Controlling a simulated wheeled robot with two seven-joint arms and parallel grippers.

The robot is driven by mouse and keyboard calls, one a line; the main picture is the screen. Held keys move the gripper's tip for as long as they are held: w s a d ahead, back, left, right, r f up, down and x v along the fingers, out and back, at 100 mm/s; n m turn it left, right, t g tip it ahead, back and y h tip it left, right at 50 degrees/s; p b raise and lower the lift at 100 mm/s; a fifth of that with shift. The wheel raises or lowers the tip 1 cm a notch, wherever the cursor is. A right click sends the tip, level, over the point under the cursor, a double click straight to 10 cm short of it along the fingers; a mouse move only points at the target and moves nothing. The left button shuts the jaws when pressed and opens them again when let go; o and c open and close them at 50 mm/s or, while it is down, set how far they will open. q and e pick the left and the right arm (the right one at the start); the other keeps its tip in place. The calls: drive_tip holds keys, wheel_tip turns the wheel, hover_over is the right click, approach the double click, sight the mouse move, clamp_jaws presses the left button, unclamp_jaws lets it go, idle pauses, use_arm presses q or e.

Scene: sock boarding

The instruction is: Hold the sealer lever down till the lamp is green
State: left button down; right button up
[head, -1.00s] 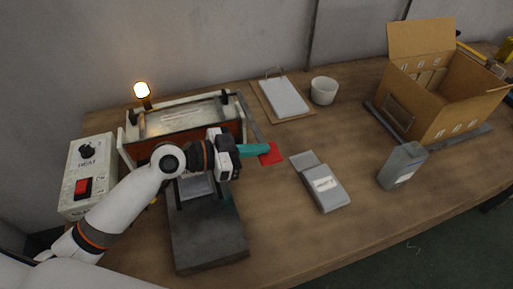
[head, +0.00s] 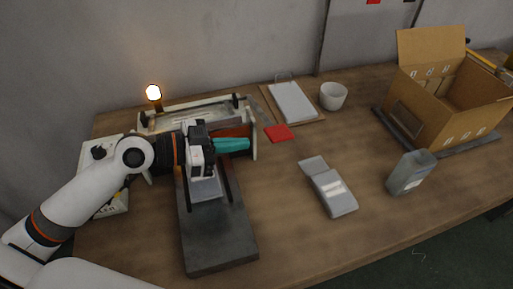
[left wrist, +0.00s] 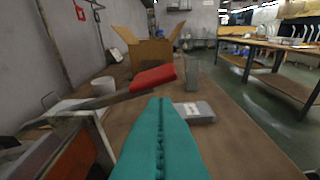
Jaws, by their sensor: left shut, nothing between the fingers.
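The sealer (head: 254,146) stands at the left of the bench, its front partly hidden by my left arm. Its lever ends in a red handle (head: 279,133); the handle also shows in the left wrist view (left wrist: 153,77), at the end of a metal arm. The lamp (head: 153,92) behind the sealer glows amber, not green. My left gripper (head: 247,144) has teal fingers, shut and empty. The fingertips are left of the red handle, apart from it. In the left wrist view the handle shows just beyond the fingertips (left wrist: 160,102). My right gripper is not in view.
A clipboard (head: 292,102), a white cup (head: 333,96) and an open cardboard box (head: 463,120) are behind. A dark bed (head: 215,240) extends in front of the sealer. Bench between is clear.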

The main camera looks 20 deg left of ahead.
use_arm(q)
drive_tip(key=v, duration=0.3)
drive_tip(key=shift+d+r, duration=0.1)
idle(0.8)
